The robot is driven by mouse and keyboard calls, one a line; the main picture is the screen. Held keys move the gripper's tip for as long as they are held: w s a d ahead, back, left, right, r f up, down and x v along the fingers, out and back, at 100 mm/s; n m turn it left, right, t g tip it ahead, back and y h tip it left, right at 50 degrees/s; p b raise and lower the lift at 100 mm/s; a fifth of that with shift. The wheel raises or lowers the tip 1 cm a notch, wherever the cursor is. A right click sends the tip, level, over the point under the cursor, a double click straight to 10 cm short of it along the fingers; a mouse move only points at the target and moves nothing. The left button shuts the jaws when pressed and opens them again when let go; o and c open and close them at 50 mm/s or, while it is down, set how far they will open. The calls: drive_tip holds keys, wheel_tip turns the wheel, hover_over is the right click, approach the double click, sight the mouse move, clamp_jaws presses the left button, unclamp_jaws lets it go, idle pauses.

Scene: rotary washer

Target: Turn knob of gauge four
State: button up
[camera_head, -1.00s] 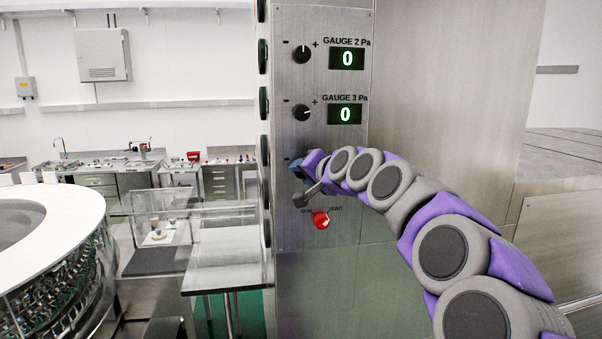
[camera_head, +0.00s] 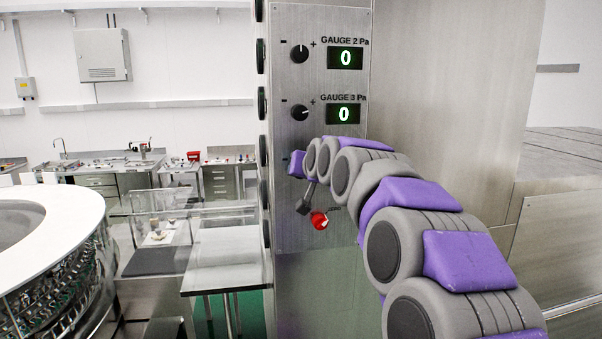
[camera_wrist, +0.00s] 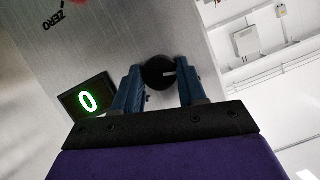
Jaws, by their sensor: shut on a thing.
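The gauge four knob (camera_wrist: 158,73) is round and black with a white pointer mark, which points right in the wrist view. My gripper (camera_wrist: 157,76) has its two blue fingers on either side of this knob and is shut on it. The lit gauge display (camera_wrist: 87,101) beside it reads 0. In the head view my wrist and arm cover this knob and its display, and the fingertips are hidden there. The steel panel (camera_head: 293,228) carries the gauges.
The gauge 3 knob (camera_head: 300,113) and gauge 2 knob (camera_head: 300,54) sit above on the panel; their displays read 0. A red knob (camera_head: 319,221) is just below my wrist. A round washer (camera_head: 85,205) and a steel table (camera_head: 226,262) stand left.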

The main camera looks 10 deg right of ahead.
drive_tip(key=shift+r, duration=0.35)
drive_tip(key=o, duration=1)
drive_tip(key=shift+f, duration=0.25)
drive_tip(key=shift+o, duration=0.2)
drive_tip(key=v, duration=1.7)
drive_tip(key=shift+s+f, duration=0.1)
drive_tip(key=shift+s, duration=0.05)
